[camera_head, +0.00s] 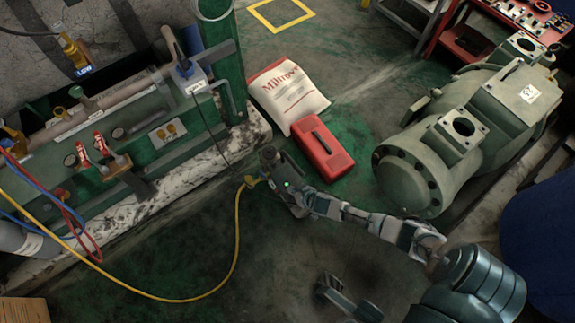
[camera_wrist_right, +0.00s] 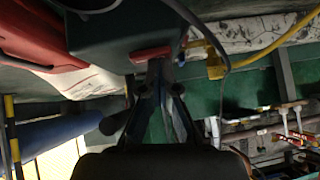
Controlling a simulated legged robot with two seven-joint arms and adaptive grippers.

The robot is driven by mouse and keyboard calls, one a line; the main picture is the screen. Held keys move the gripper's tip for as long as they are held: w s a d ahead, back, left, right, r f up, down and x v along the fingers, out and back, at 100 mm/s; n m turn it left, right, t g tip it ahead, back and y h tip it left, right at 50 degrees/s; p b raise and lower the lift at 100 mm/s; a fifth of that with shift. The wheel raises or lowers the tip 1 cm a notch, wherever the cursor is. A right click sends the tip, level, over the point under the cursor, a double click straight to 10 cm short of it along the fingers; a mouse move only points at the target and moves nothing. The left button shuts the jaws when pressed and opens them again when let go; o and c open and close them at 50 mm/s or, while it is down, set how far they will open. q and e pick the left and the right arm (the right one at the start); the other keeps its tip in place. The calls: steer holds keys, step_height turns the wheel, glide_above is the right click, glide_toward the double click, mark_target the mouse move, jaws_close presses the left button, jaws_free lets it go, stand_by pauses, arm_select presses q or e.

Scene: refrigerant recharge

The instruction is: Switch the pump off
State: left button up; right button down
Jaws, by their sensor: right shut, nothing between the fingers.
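The pump is the grey box (camera_wrist_right: 115,35) at the top of the wrist view, with a red switch (camera_wrist_right: 150,53) on its edge. In the head view the pump (camera_head: 268,157) stands on the floor, partly covered by my gripper and wrist. My right gripper (camera_wrist_right: 158,70) is shut and empty. Its fingertips are right at the red switch; I cannot tell whether they touch it. In the head view my right gripper (camera_head: 283,184) is over the pump, and its fingertips are unclear. My left gripper (camera_head: 343,297) seems to show at the bottom edge, its fingers unclear.
A yellow hose (camera_head: 238,235) runs from the pump across the floor to the left. A red case (camera_head: 322,147) and a white bag (camera_head: 288,88) lie behind. A green compressor (camera_head: 450,135) stands right; green pipework (camera_head: 150,140) stands left.

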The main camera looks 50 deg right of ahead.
steer(key=shift+s+d+r, duration=0.1)
steer(key=shift+s+d, duration=0.05)
steer(key=shift+d, duration=0.6)
stand_by(0.4)
